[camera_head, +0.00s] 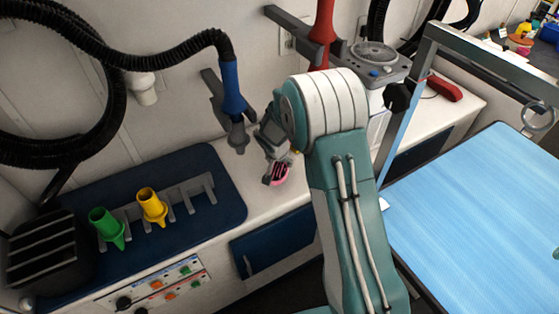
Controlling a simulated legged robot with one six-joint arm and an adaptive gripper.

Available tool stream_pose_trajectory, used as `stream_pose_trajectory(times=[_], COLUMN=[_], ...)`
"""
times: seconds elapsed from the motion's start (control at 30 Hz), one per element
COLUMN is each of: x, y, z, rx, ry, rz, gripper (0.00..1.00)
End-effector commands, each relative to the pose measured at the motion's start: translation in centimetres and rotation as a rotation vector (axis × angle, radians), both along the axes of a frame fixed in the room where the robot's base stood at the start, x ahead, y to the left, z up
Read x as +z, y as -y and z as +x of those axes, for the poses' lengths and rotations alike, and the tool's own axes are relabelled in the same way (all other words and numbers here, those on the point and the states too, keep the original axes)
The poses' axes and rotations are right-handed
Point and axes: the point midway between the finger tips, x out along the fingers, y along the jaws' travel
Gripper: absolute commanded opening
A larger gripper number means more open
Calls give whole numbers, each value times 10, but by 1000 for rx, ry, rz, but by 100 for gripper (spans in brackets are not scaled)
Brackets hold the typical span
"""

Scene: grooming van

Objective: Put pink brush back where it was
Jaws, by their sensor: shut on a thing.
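The pink brush (279,174) shows as a small pink and dark piece just above the white counter, near the right end of the blue mat. My gripper (275,150) is shut on it, seen from behind and partly hidden by my own arm. Most of the brush is covered by the gripper, and I cannot tell whether it touches the counter. The blue mat (226,205) lies on the counter to the left of the gripper.
On the mat, a grey slotted rack (180,205) holds green (107,228) and yellow (152,206) nozzles. A blue-handled hose nozzle (232,95) hangs just left of my gripper. A blue grooming table (485,215) stands right. The white counter (262,205) is bare below the gripper.

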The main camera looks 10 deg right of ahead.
Motion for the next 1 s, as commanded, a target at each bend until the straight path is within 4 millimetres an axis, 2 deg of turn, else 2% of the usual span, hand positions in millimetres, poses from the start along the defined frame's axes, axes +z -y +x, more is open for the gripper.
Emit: stream_pose_trajectory(times=[0.13,0.17,0.2,0.67,0.77,1.0], x=[-4,-4,-3,0,10,55], y=[0,0,0,0,0,-8], z=[0,0,0,0,0,-15], rx=[1,1,1,0,0,0], ry=[0,0,0,1,2,4], rz=[0,0,0,0,-1,-1], gripper=[19,90,100,100,100,100])
